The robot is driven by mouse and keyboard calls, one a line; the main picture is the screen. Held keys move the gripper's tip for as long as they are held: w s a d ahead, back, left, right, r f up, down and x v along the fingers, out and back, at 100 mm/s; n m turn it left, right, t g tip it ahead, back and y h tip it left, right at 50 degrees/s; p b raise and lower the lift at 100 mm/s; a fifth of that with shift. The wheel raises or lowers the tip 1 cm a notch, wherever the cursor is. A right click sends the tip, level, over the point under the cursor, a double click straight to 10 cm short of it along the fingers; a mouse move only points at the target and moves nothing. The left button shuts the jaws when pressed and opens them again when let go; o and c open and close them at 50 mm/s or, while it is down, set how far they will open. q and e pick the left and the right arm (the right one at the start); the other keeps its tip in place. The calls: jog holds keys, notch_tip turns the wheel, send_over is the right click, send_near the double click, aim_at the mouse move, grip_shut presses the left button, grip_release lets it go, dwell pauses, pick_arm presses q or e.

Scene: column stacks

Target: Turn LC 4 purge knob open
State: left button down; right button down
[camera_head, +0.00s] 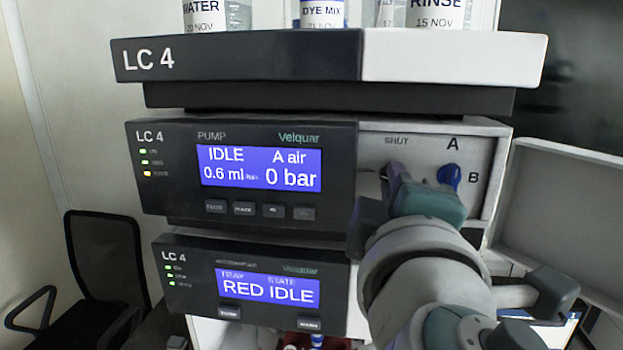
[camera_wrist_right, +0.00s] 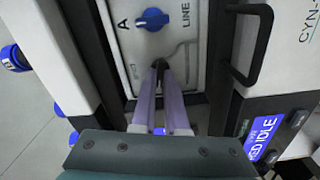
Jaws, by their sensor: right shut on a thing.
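The LC 4 pump unit (camera_head: 135,185) stands in the middle of the stack, its screen reading IDLE, A air, 0 bar. On its pale right panel the word SHUT is printed above a dark knob, which my gripper mostly hides in the head view. My right gripper (camera_head: 389,172) reaches that panel from the front right. In the right wrist view its purple fingers (camera_wrist_right: 159,68) are shut on the dark purge knob (camera_wrist_right: 153,64), of which only a little shows. A blue knob (camera_head: 449,176) between A and B is apart from the fingers; it also shows in the wrist view (camera_wrist_right: 152,19).
Above, a tray (camera_head: 450,57) marked LC 4 holds several labelled bottles. Below is a unit (camera_head: 170,300) reading RED IDLE. An open panel door (camera_head: 560,215) stands at right, close to my right arm. A black chair (camera_head: 100,255) is at left.

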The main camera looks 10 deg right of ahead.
jog(key=shift+n, duration=1)
jog(key=c, duration=0.9)
grip_release()
jog(key=shift+c, duration=0.2)
jog(key=b+v, duration=0.1)
jog(key=v, duration=0.9)
